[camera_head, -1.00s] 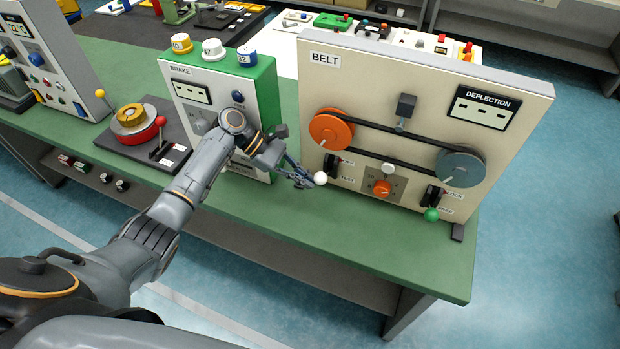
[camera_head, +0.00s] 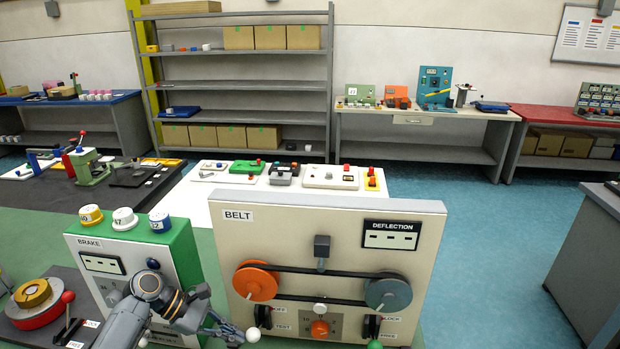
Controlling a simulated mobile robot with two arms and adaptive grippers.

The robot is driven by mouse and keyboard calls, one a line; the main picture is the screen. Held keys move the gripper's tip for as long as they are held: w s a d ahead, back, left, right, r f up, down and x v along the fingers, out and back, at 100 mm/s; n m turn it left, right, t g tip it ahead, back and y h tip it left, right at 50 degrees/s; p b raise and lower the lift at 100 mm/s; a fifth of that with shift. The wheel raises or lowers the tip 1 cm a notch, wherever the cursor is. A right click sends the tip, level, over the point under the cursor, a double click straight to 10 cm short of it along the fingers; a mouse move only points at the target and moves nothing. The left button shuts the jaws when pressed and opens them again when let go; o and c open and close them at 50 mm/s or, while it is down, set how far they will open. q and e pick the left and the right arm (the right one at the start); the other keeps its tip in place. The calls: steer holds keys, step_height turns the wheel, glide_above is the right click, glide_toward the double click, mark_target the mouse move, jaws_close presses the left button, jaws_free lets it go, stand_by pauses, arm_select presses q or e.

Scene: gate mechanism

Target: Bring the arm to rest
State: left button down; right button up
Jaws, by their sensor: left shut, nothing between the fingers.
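My left arm comes in at the bottom left. Its gripper (camera_head: 228,330) is shut and empty, in front of the lower left of the BELT panel (camera_head: 235,235). Its tips are beside a white ball knob (camera_head: 253,334); I cannot tell whether they touch it. The panel carries an orange pulley (camera_head: 256,281) and a grey pulley (camera_head: 388,293) joined by a black belt, a DEFLECTION display (camera_head: 390,235) and an orange dial (camera_head: 320,328). A green ball knob (camera_head: 375,344) shows at the bottom edge. My right gripper is not in view.
The green and white BRAKE box (camera_head: 105,264) stands just left of the panel, behind my wrist. A red and yellow round device (camera_head: 38,302) sits at the far left. Shelves (camera_head: 235,75) and benches line the back wall; blue floor (camera_head: 490,260) is open at right.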

arm_select(q)
steer(key=s+d+f+m+y, duration=0.1)
steer(key=s+d+f+m, duration=0.1)
steer(key=s+f+m, duration=0.3)
steer(key=s+d+m+y, duration=0.2)
steer(key=s, duration=0.6)
steer(key=s+d+f+m+y, duration=0.1)
steer(key=s+d+f+m, duration=0.1)
steer(key=s+f+m, duration=0.3)
steer(key=s+a+r+m+t+y, duration=0.1)
steer(key=s+a+r+m+y, duration=0.15)
steer(key=s, duration=0.35)
steer(key=s+a+r+m+t+y, duration=0.1)
steer(key=s+a+r+m+y, duration=0.15)
steer(key=s, duration=0.35)
step_height(320, 180, down, 31)
steer(key=s+g+b, duration=0.1)
steer(key=s+b, duration=0.2)
steer(key=b, duration=0.1)
steer(key=s+a+f+g+b, duration=0.1)
steer(key=s+a+f+b, duration=0.1)
steer(key=s+f, duration=1.3)
steer(key=shift+s+a+f+m+y+b, duration=0.35)
steer(key=shift+a+f, duration=0.25)
steer(key=shift+f, duration=0.2)
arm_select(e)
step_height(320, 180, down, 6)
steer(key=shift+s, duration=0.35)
